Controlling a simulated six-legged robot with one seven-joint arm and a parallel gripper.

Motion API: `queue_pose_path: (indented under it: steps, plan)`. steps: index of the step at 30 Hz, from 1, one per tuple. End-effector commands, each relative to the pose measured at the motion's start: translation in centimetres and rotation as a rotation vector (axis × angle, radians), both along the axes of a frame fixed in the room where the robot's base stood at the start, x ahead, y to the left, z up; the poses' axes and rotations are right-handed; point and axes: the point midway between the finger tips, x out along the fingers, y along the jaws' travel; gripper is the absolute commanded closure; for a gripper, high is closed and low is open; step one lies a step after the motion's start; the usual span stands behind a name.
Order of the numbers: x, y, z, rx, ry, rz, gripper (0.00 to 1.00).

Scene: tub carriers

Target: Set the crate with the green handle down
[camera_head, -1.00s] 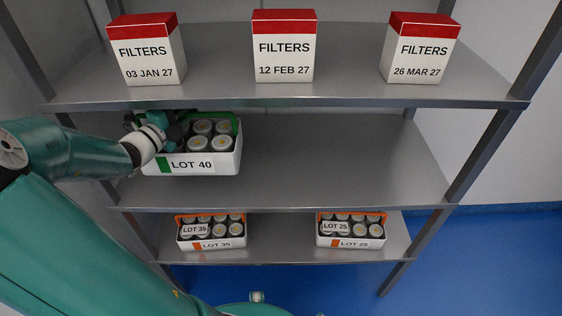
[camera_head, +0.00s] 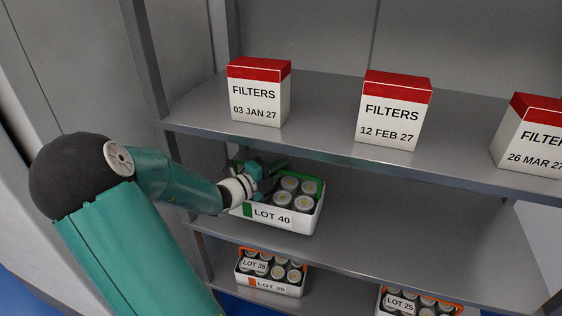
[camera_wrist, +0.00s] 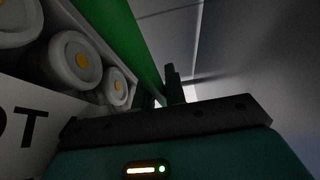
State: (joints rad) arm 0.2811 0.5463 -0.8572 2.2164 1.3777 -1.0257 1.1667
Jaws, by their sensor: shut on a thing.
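The white crate labelled LOT 40 (camera_head: 306,221), with a green handle and a green label patch, is at the left end of the middle shelf (camera_head: 400,225). It looks level and holds several round-topped canisters. My gripper (camera_head: 264,178) is at the crate's back left, shut on the green handle. In the wrist view the green handle (camera_wrist: 128,42) runs down towards the dark fingers (camera_wrist: 172,90), with canisters to its left. The crate's underside is hidden, so I cannot tell whether it touches the shelf.
Upper shelf: FILTERS boxes 03 JAN 27 (camera_head: 259,98), 12 FEB 27 (camera_head: 392,115) and 26 MAR 27 (camera_head: 530,140). Lower shelf: orange-handled crates LOT 35 (camera_head: 290,290) and LOT 25 (camera_head: 385,313). A shelf post (camera_head: 145,70) stands left. The middle shelf is clear right of LOT 40.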

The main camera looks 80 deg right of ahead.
Motion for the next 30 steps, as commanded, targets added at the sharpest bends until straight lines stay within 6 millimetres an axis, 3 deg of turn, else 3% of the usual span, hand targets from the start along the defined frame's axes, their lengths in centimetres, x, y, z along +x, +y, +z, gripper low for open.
queue_pose_path:
  steps: [11,24,25,27,30]
  plan:
    - [0.0,-0.2,-3.7,-0.005,0.002,-0.001,1.0]
    - [0.0,-0.2,-4.1,-0.005,0.002,-0.001,1.0]
    - [0.1,-0.1,-4.3,0.001,0.001,0.001,0.84]
    - [0.1,-0.1,-4.3,0.0,0.0,0.001,0.7]
    - [0.1,-0.1,-4.3,0.0,0.0,0.001,0.66]
